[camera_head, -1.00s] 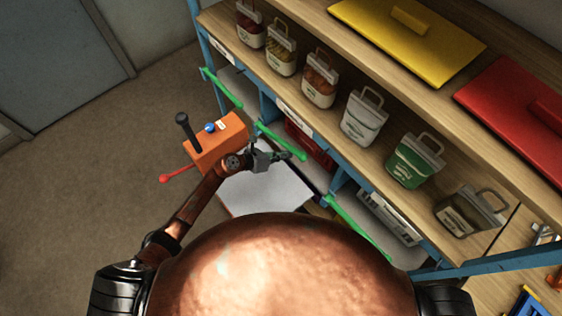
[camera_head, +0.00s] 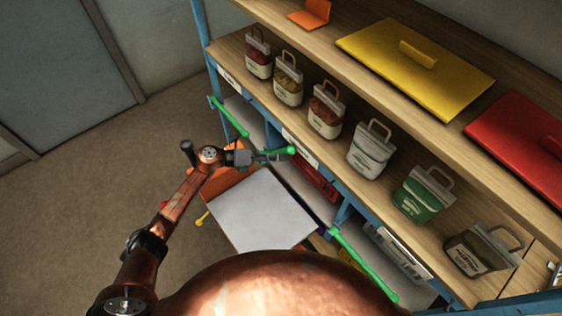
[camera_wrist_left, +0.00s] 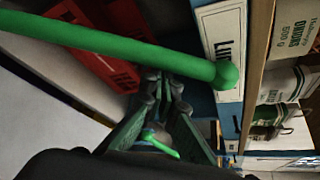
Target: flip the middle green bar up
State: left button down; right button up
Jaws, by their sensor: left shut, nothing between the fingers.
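The middle green bar (camera_head: 291,150) shows in the head view mainly as a round end beyond my left gripper, near the shelf's front label; the rest is largely hidden. In the left wrist view the bar (camera_wrist_left: 120,45) crosses from the left edge to its rounded end beside a white label. My left gripper (camera_head: 272,157) is shut and empty. In the left wrist view its fingertips (camera_wrist_left: 165,82) meet right below the bar; I cannot tell whether they touch it. My right gripper is not in view.
Other green bars lie along the shelf front at left (camera_head: 228,117) and right (camera_head: 362,264). Several pouches, one green (camera_head: 420,197), stand on the wooden shelf above. A red box (camera_wrist_left: 85,50) sits behind the bar. A white panel (camera_head: 260,210) lies below my arm.

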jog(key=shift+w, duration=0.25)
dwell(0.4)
